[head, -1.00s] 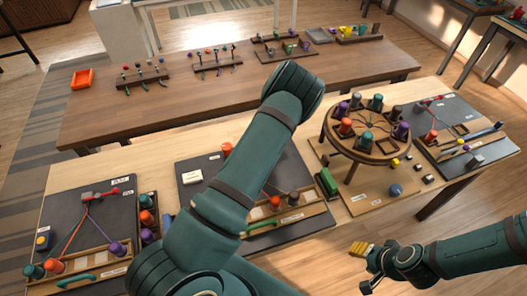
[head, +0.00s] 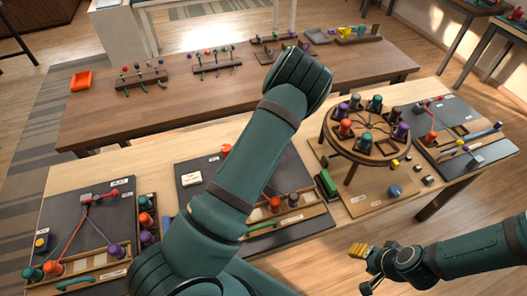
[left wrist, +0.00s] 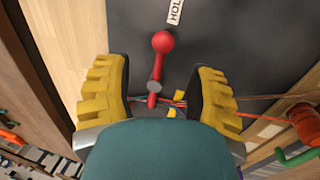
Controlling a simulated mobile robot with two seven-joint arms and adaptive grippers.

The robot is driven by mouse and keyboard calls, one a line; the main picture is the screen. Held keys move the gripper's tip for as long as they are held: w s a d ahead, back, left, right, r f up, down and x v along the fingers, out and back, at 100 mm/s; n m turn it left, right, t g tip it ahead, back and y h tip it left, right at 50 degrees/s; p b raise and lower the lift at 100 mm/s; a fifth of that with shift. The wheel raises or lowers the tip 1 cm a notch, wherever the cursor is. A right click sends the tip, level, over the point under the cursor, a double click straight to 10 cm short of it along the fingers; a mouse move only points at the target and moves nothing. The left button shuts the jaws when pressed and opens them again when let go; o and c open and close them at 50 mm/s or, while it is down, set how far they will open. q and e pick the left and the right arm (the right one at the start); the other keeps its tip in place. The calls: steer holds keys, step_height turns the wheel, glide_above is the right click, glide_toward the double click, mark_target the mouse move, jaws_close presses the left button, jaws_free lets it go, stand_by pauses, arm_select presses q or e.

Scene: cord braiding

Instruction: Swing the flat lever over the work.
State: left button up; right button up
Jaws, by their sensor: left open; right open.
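In the left wrist view a lever with a red ball knob (left wrist: 162,42) and a grey pivot lies on the dark board (left wrist: 225,35), beside a label partly reading "HOL". My left gripper (left wrist: 158,95) is open, its yellow fingers on either side of the lever's lower part in the picture; contact cannot be told. Several thin cords (left wrist: 176,103) run by the lever's lower end. In the head view my left arm hides this gripper and the lever. My right gripper (head: 362,268) is open and empty, off the table's front edge.
The middle board (head: 290,165) lies between a left board (head: 110,215) with a red-knobbed lever and a round wooden stand (head: 368,150) with several bobbins. A green block (head: 327,185) stands close to the middle board's right. A brown table (head: 190,105) is behind.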

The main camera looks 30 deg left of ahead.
arm_select(q)
step_height(320, 180, up, 7)
steer(key=d, duration=0.1)
steer(key=shift+s, duration=0.45)
